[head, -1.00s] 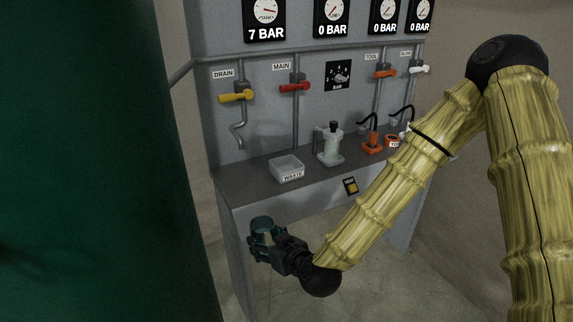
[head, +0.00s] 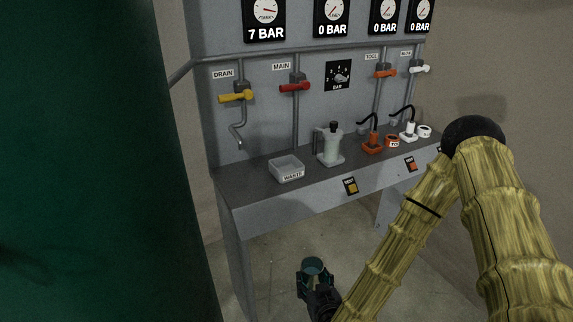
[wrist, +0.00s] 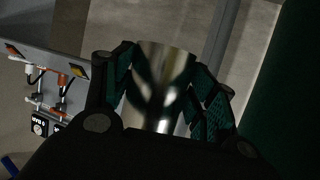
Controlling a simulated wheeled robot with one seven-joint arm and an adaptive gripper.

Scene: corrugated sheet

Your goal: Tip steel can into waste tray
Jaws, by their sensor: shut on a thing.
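My gripper (head: 314,284) is low in front of the bench in the head view, below the height of its top. It is shut on the steel can (head: 313,265), whose rim shows between the fingers. In the wrist view the shiny steel can (wrist: 163,85) stands between the two green-padded fingers. What is inside the can cannot be seen. The white waste tray (head: 287,170), labelled WASTE, sits on the left part of the bench top, above and left of my gripper. The inside of the tray that shows looks empty.
A bent drain pipe (head: 238,135) hangs behind the tray. A large dark green surface (head: 90,160) fills the left side.

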